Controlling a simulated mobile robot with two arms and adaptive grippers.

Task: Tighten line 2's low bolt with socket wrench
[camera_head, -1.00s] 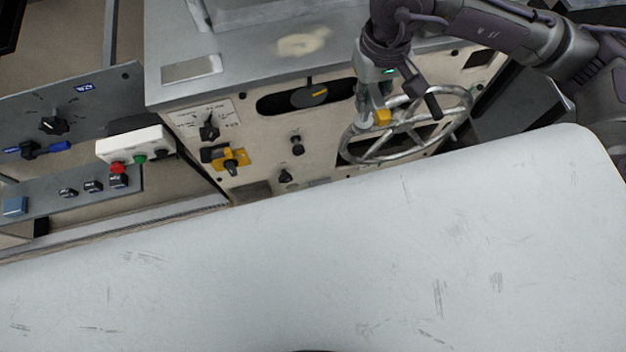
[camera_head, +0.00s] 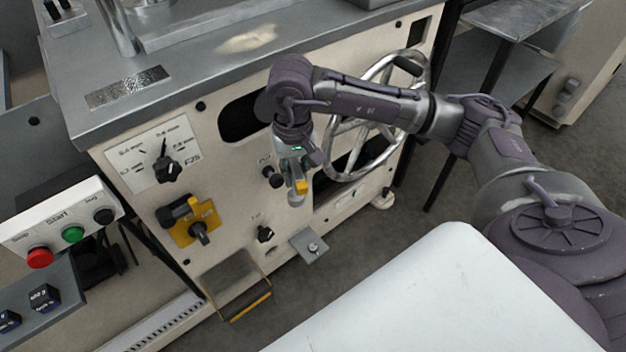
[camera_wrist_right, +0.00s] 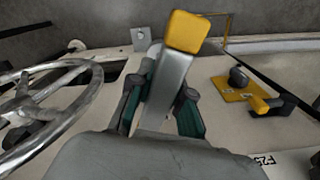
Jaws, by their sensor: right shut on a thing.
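My right gripper (camera_head: 296,172) is shut on the socket wrench (camera_head: 302,187), a grey tool with a yellow end. It is in front of the cream machine panel, left of the handwheel. In the right wrist view the wrench (camera_wrist_right: 170,82) stands between the teal fingers of the gripper (camera_wrist_right: 160,108), yellow end pointing away. A bolt head (camera_head: 313,247) sits on a small grey plate (camera_head: 302,240) low on the panel, below and apart from the wrench. The plate also shows in the wrist view (camera_wrist_right: 141,36). My left gripper is out of view.
The spoked handwheel (camera_head: 345,160) is right of the gripper, behind my forearm. A yellow switch (camera_head: 196,222) and several black knobs are on the panel. A yellow-edged grey flap (camera_head: 238,283) juts out low. A white surface (camera_head: 420,300) fills the front; grey floor shows between.

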